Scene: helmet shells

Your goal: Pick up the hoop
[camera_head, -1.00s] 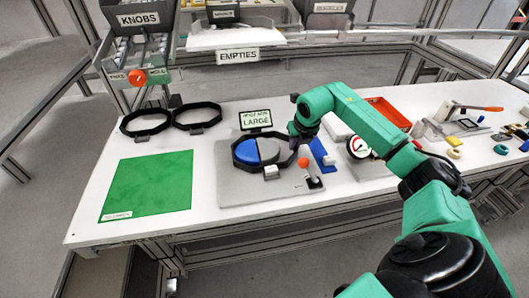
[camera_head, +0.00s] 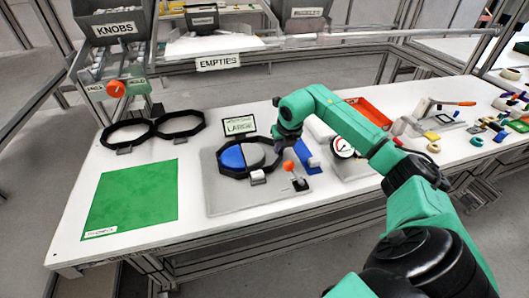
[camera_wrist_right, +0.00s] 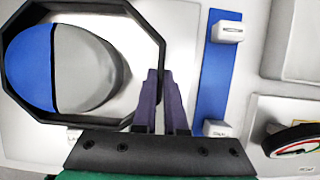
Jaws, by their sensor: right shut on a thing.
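A black octagonal hoop (camera_head: 234,173) surrounds a half blue, half grey helmet shell (camera_head: 232,157) on a grey fixture plate (camera_head: 222,207). My right gripper (camera_head: 286,143) is at the hoop's right side, pointing down. In the right wrist view, its two dark fingers (camera_wrist_right: 161,80) are shut on the right rim of the hoop (camera_wrist_right: 160,52), beside the shell (camera_wrist_right: 75,65). I cannot tell whether the hoop is clear of the plate. My left gripper is in neither view.
Two more black hoops (camera_head: 181,133) lie at the back left behind a green mat (camera_head: 130,195). A "LARGE" sign (camera_head: 239,126) stands behind. An orange-knobbed lever (camera_head: 289,166) is in front.

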